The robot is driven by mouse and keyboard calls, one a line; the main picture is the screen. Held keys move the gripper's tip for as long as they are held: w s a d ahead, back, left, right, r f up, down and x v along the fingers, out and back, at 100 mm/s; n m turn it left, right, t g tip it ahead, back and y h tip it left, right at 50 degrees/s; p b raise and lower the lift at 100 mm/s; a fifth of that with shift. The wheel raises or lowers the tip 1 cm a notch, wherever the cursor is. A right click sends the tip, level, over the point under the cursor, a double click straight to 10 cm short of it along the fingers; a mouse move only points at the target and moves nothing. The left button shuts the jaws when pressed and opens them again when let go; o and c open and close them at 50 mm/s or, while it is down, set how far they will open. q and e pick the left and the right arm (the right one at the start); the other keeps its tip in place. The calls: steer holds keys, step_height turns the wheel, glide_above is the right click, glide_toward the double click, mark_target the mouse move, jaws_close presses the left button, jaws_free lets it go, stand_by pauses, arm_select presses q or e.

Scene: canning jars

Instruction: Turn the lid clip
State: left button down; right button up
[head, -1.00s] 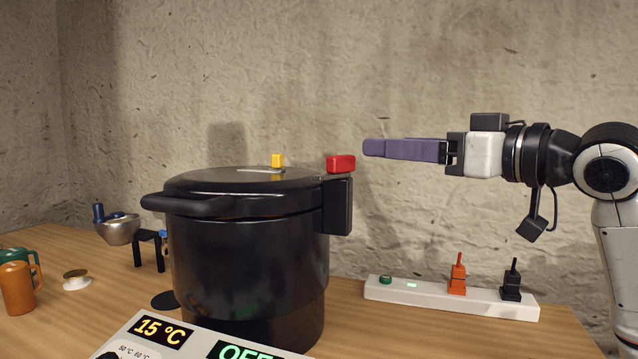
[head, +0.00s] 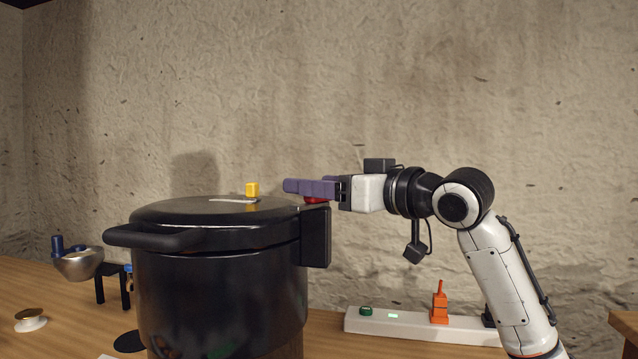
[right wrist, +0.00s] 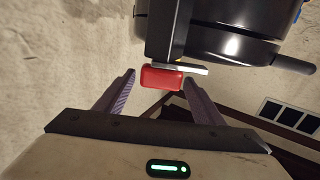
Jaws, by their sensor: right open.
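A large black lidded pot (head: 220,285) stands on the wooden table at the left in the head view. A red clip (head: 316,200) sits at the lid's right edge, above the black side bracket, mostly hidden behind my fingers. My right gripper (head: 290,186) reaches in from the right, level, with its purple fingers over the clip. In the right wrist view the red clip (right wrist: 162,77) lies between the tips of my open right gripper (right wrist: 158,82), with a gap on the left and the right finger close to it. My left gripper is out of view.
A yellow block (head: 252,189) stands on the lid. A metal bowl (head: 80,264) is at the far left. The wall is behind.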

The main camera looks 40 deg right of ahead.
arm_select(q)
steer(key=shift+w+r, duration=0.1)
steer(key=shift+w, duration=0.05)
arm_select(e)
steer(key=shift+c, duration=0.3)
steer(key=c, duration=1)
